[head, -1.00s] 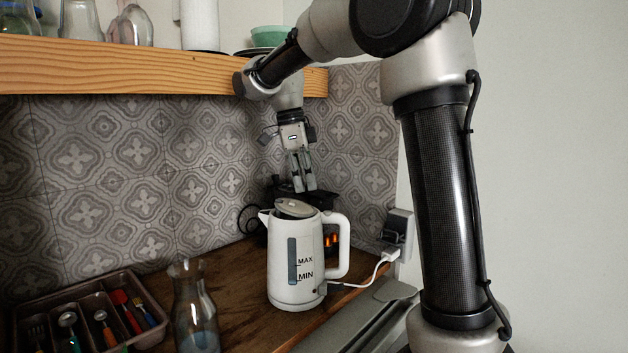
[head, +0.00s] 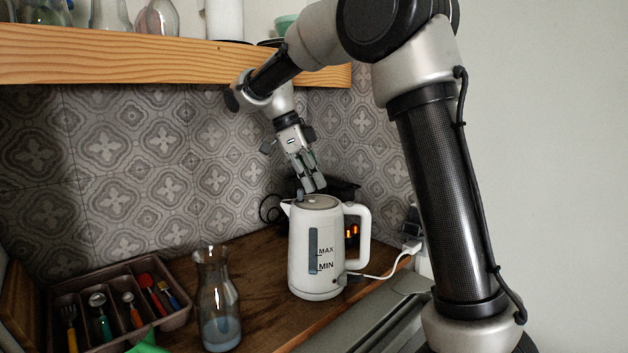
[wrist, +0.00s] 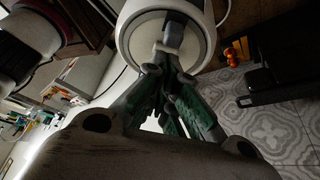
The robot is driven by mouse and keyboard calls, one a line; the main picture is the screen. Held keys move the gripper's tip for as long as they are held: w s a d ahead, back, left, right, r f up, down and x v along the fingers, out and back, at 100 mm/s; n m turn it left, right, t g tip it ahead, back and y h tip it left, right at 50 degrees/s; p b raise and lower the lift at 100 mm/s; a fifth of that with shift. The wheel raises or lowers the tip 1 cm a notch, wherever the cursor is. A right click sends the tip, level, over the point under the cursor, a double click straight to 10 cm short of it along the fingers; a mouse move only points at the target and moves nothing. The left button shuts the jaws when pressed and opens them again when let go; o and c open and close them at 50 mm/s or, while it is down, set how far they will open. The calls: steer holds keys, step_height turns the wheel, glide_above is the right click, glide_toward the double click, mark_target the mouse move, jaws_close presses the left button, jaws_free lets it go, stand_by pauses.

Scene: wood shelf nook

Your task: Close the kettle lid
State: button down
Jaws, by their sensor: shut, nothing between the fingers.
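The white kettle (head: 316,262) stands upright on the wooden counter, with its spout to the left and handle to the right. Its grey lid (head: 321,203) lies about flat across the top; I see no clear gap at the rim. My gripper (head: 313,187) is shut and empty, fingers pointing down at the back edge of the lid. In the wrist view, the fingertips (wrist: 166,62) overlap the kettle's round top (wrist: 141,37). I cannot tell whether they touch the lid.
A glass carafe (head: 218,300) stands left of the kettle. A cutlery tray (head: 185,314) lies at the far left. The wooden shelf (head: 150,62) is above, with glassware on it. A white cord (head: 385,272) runs right from the kettle to the wall plug.

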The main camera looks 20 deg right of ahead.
stand_by(0.4)
steer(key=shift+s+d+f, duration=0.25)
steer(key=shift+s+d, duration=0.1)
steer(key=shift+d, duration=0.35)
steer(key=v, duration=1.2)
steer(key=s+d+f+n+t+y, duration=0.1)
steer(key=s+d+f+n, duration=0.1)
steer(key=s+d+n, duration=0.35)
steer(key=s+d+f+n+t+y, duration=0.1)
steer(key=s+d+n+t+y, duration=0.15)
steer(key=s+n, duration=0.5)
steer(key=s+d+f+n+t, duration=0.1)
steer(key=s+f+n, duration=0.4)
steer(key=s+f, duration=0.1)
steer(key=s+d+f+n+t, duration=0.2)
steer(key=s+f+n, duration=0.3)
steer(key=s, duration=0.4)
steer(key=shift+s+d+f+n+y, duration=0.15)
steer(key=shift+d+f+n+y, duration=0.2)
steer(key=shift+f, duration=0.4)
